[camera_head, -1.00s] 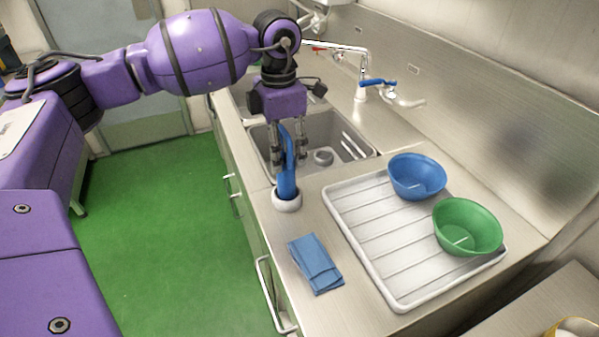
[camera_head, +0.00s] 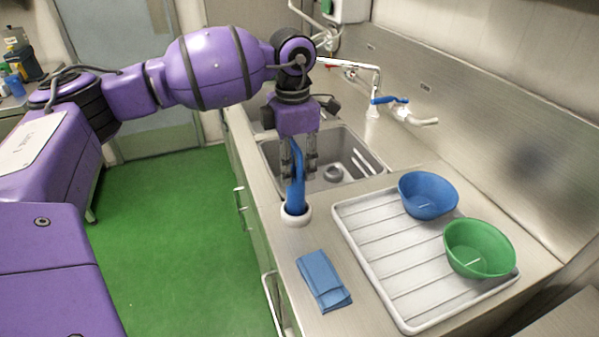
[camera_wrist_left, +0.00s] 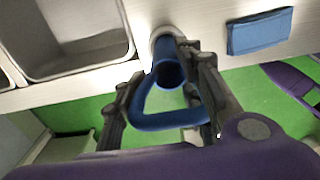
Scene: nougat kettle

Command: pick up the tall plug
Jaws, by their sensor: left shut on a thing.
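The tall plug (camera_head: 297,190) is a blue tube with a loop handle. It stands nearly upright in a white round holder (camera_head: 296,217) on the counter, left of the drying tray. My left gripper (camera_head: 299,172) points down from above, shut on the plug's loop handle. In the left wrist view the plug (camera_wrist_left: 169,72) shows its loop between the two fingers (camera_wrist_left: 165,112), its tube running down into the white holder. The plug's lower end is hidden inside the holder. My right gripper is not in view.
A steel sink (camera_head: 350,150) lies behind the plug, with a grey round piece (camera_head: 333,173) in it. The white drying tray (camera_head: 375,262) holds a blue bowl (camera_head: 428,195) and a green bowl (camera_head: 479,248). A folded blue cloth (camera_head: 323,281) lies in front. A tap (camera_head: 373,100) stands behind the sink.

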